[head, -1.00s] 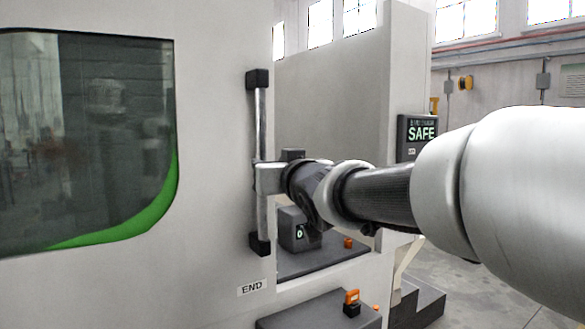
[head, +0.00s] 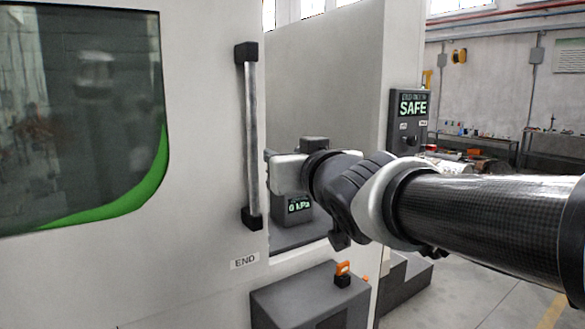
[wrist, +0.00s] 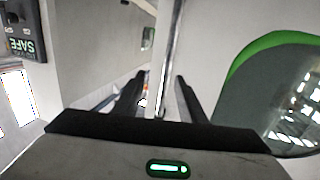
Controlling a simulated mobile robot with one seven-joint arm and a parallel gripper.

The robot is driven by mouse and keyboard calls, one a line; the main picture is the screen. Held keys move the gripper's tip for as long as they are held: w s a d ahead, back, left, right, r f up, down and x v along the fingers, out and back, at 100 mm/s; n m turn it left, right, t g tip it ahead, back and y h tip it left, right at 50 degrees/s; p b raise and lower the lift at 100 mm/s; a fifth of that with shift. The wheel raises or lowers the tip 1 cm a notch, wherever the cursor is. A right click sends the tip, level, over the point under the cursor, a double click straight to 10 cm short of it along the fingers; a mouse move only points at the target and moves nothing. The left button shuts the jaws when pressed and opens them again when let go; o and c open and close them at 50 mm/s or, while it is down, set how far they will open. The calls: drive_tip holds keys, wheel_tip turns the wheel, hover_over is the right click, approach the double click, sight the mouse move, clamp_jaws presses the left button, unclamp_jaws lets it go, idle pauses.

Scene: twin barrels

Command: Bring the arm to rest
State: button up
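My gripper (head: 272,172) is just right of the vertical metal door handle (head: 251,140) in the head view, with a small gap between them. In the wrist view my gripper (wrist: 160,80) has its two dark fingers apart. The handle bar (wrist: 172,45) runs through the space between them in the picture, and nothing is gripped. The handle has black end mounts and sits on the white door (head: 205,130) of the machine. My arm reaches in from the right, and the exact fingertips are hard to make out in the head view.
Right of the door edge is an opening with a dark gauge reading in kPa (head: 299,206). A panel reading SAFE (head: 408,115) is on the machine's right side. A grey block (head: 295,298) with an orange-topped piece (head: 343,274) stands below. Open floor lies at right.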

drive_tip(key=s+d+f+m+g+h, duration=0.2)
drive_tip(key=s+d+f+h, duration=0.15)
drive_tip(key=d+f, duration=0.35)
drive_tip(key=s+d+f+m+g+h, duration=0.1)
drive_tip(key=s+d+f+g, duration=0.3)
drive_tip(key=s+f, duration=0.45)
drive_tip(key=s+d+f+m+g+h, duration=0.15)
drive_tip(key=s+d+f+g, duration=0.25)
drive_tip(key=s+f, duration=0.5)
wheel_tip(320, 180, up, 16)
drive_tip(key=s+p, duration=0.2)
drive_tip(key=p, duration=1.3)
drive_tip(key=shift+g, duration=0.4)
drive_tip(key=shift+d+f+n, duration=0.1)
drive_tip(key=shift+n, duration=0.15)
drive_tip(key=shift+c, duration=0.7)
